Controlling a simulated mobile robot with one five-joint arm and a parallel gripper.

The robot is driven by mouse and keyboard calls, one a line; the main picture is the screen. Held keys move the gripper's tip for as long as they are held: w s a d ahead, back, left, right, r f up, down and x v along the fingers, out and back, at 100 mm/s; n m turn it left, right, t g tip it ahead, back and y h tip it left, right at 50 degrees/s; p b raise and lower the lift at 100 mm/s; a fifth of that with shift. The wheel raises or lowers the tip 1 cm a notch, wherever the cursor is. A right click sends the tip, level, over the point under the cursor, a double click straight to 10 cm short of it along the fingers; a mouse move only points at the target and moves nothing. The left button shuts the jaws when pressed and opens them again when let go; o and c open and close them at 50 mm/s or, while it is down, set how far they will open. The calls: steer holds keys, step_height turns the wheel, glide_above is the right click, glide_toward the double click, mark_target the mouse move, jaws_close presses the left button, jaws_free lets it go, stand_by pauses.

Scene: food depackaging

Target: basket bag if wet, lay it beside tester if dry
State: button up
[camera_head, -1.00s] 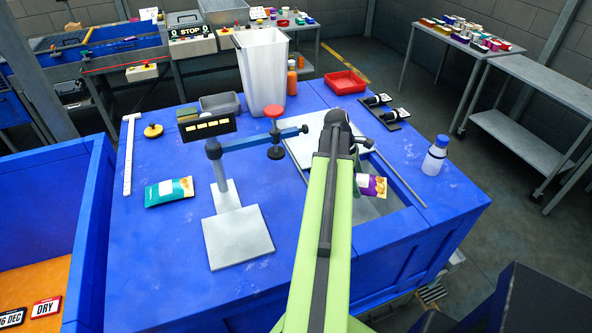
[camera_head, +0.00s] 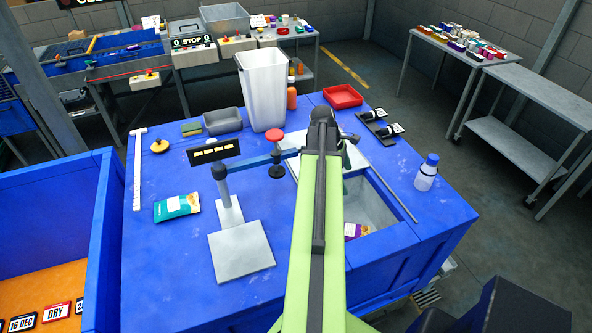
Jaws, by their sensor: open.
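A purple bag (camera_head: 352,231) lies low inside the sunken grey-walled basket (camera_head: 372,199) in the blue table; my arm hides its left part. A teal bag (camera_head: 177,207) lies flat on the table, left of the tester and apart from it. The tester (camera_head: 241,252) has a grey base plate, a post, a dark display with several lit yellow segments, and a side arm with a red knob. My green arm reaches over the table beside the basket. My gripper is hidden behind the arm, so its jaws do not show.
A tall white bin (camera_head: 264,90), a grey tray (camera_head: 222,121) and a red tray (camera_head: 343,96) stand at the back. A DRY sign (camera_head: 56,312) lies in the blue-walled crate at left. The table's front left is clear.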

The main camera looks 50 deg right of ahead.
steer(key=p+v, duration=0.5)
steer(key=v, duration=0.2)
steer(key=shift+r, duration=0.15)
stand_by(0.3)
